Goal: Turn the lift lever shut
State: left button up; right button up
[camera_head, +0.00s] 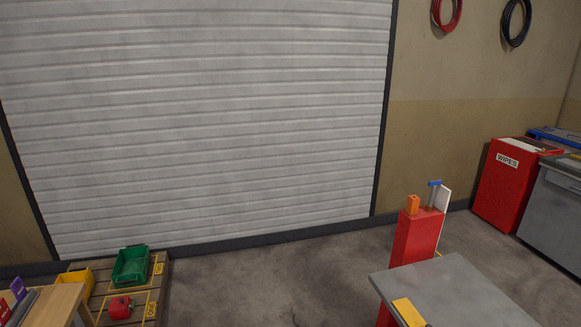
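A red post (415,237) stands on the floor right of centre, behind a grey flat top. On it are an upright grey stem with a blue crosspiece (435,184), an orange block (412,204) and a white plate (444,199) behind them. The blue-topped piece looks like the lift lever, but I cannot tell for sure at this size. The grey top (462,290) looks like the lift's table. Neither of my grippers is in view.
A red WIPES bin (506,186) and a grey cabinet (552,212) stand at right. At lower left, a pallet (146,291) bears a green bin (130,266) and a red can (120,307), beside a wooden table (52,305). Floor between is clear.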

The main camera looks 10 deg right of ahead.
aim_at(430, 207)
jog(key=i+z, duration=0.2)
jog(key=i, duration=0.6)
jog(key=i+j+z, duration=0.2)
jog(key=i, duration=0.6)
